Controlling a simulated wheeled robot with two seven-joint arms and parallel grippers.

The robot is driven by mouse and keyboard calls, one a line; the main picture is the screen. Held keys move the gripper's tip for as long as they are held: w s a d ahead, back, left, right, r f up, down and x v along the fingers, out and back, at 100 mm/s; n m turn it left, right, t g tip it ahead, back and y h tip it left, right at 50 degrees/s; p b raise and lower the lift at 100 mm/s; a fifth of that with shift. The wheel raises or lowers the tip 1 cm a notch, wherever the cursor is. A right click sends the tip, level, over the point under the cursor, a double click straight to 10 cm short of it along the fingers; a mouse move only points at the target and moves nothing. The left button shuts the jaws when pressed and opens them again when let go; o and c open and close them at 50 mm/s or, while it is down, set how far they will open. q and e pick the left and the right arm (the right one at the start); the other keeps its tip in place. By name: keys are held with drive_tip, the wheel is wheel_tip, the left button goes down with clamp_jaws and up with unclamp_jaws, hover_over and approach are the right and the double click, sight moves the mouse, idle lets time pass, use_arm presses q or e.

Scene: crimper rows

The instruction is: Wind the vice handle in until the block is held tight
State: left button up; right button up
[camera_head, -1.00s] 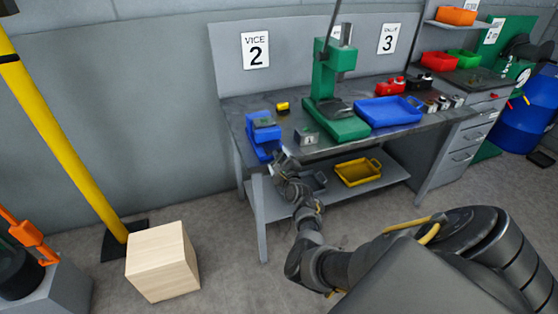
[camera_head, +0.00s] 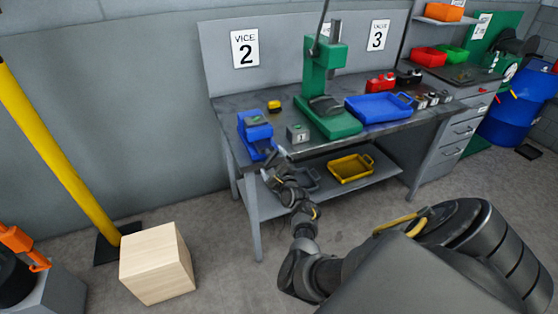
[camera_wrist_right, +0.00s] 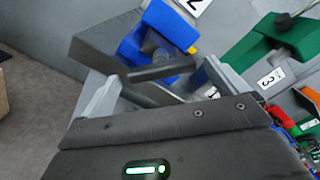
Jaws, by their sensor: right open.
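The blue vice (camera_head: 256,131) stands at the front left corner of the grey workbench, below the sign reading VICE 2. In the right wrist view the blue vice (camera_wrist_right: 140,42) is just beyond my fingers. A dark bar (camera_wrist_right: 160,72), apparently the vice handle, crosses in front of it, between my fingers in the picture; I cannot tell if they touch it. My right gripper (camera_head: 272,166) is open, low at the vice's front. A block inside the jaws cannot be made out clearly. My left gripper is not in view.
A small grey box labelled 1 (camera_head: 298,134) stands right of the vice, then a green press (camera_head: 322,85) and a blue tray (camera_head: 380,107). A yellow tray (camera_head: 350,168) is on the lower shelf. A wooden cube (camera_head: 155,265) and yellow post (camera_head: 60,155) stand left.

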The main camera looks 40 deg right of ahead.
drive_tip(key=v, duration=0.8)
drive_tip(key=shift+a+b, duration=0.15)
drive_tip(key=shift+b, duration=0.3)
